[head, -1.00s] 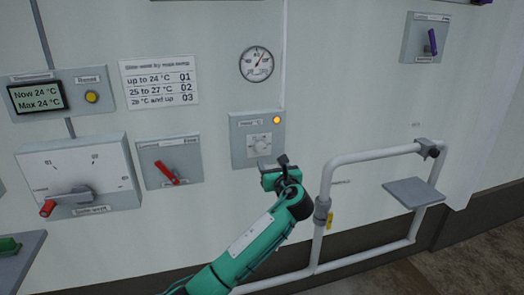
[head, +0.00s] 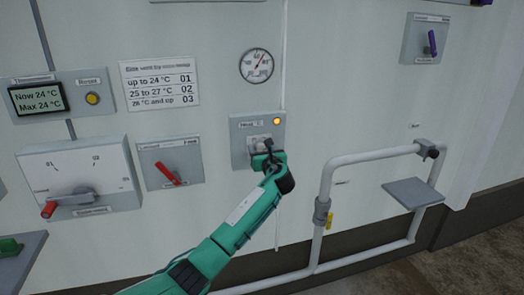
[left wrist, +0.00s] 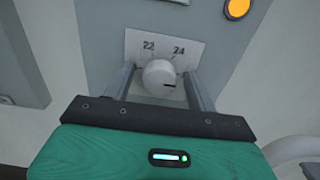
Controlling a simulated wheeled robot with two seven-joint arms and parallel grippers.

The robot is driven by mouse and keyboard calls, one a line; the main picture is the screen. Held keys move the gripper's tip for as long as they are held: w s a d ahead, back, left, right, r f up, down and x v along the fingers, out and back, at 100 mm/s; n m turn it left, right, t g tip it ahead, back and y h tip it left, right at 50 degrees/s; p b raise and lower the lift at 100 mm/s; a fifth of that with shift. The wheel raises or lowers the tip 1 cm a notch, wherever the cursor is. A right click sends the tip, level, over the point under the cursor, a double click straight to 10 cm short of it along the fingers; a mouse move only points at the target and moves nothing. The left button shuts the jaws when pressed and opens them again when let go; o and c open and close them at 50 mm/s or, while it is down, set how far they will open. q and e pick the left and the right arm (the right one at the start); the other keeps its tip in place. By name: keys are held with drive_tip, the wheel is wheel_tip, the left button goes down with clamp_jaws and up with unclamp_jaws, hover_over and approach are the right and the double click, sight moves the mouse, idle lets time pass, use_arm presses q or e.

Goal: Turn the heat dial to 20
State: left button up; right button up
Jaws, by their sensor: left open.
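The heat dial (left wrist: 158,74) is a round white knob with a dark mark that points to the right in the left wrist view. Its white scale plate (left wrist: 135,46) shows 22 and 24 above the knob; the other numbers are hidden or out of view. In the head view the grey heat panel (head: 239,149) is on the wall, its dial mostly hidden by my gripper. My left gripper (left wrist: 160,84) is open, with one finger on each side of the knob. I cannot tell whether the fingers touch it. My right gripper is not in view.
An orange lamp (head: 276,121) glows on the panel's upper right. A round gauge (head: 257,65) is above. A red-handled switch (head: 168,173) is to the left. A white pipe rail (head: 370,154) and grey shelf (head: 413,192) stand to the right.

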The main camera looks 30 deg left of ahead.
use_arm(q)
drive_tip(key=c, duration=1)
